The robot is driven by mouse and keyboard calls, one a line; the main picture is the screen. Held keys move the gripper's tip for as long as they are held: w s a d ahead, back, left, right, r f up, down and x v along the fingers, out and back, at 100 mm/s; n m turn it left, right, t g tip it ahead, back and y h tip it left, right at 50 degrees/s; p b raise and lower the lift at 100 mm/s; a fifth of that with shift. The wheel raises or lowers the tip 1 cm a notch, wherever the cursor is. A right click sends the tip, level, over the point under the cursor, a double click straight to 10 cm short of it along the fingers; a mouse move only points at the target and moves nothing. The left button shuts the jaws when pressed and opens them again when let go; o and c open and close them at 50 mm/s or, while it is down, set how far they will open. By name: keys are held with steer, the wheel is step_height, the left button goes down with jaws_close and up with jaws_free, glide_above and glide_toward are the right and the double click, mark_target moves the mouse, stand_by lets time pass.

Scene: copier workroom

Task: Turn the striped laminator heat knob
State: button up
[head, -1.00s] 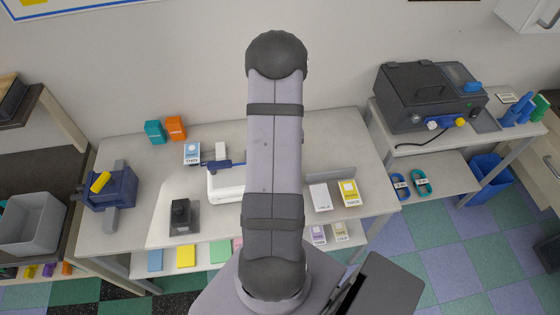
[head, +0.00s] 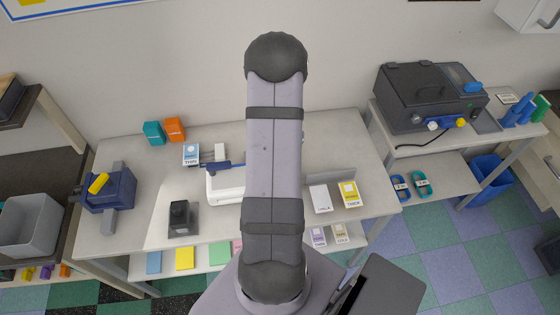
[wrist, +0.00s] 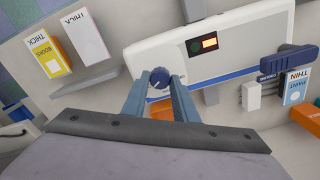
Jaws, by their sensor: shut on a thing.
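The heat knob (wrist: 159,77) is round and dark blue with a pale stripe, on the front of the white laminator (wrist: 150,42) in the wrist view. My gripper (wrist: 160,80) has one blue-grey finger on each side of the knob and is shut on it. The stripe shows as a short pale mark running slantwise across the knob. The laminator's panel has a lit orange display (wrist: 209,43) and a dark green round light. In the head view the laminator (head: 226,188) is partly behind my arm, which hides the knob and gripper.
Thick pouch boxes (wrist: 46,54) stand on one side of the laminator, a thin pouch box (wrist: 297,86) on the other. A blue bar (wrist: 288,58) sticks out beside the laminator. A black block (head: 179,217) and a blue device (head: 109,190) stand farther left.

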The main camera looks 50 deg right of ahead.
steer(key=shift+d+r, duration=0.1)
steer(key=o, duration=1.1)
steer(key=shift+c, duration=0.2)
steer(key=shift+r+b, duration=1.05)
steer(key=shift+r, duration=2.6)
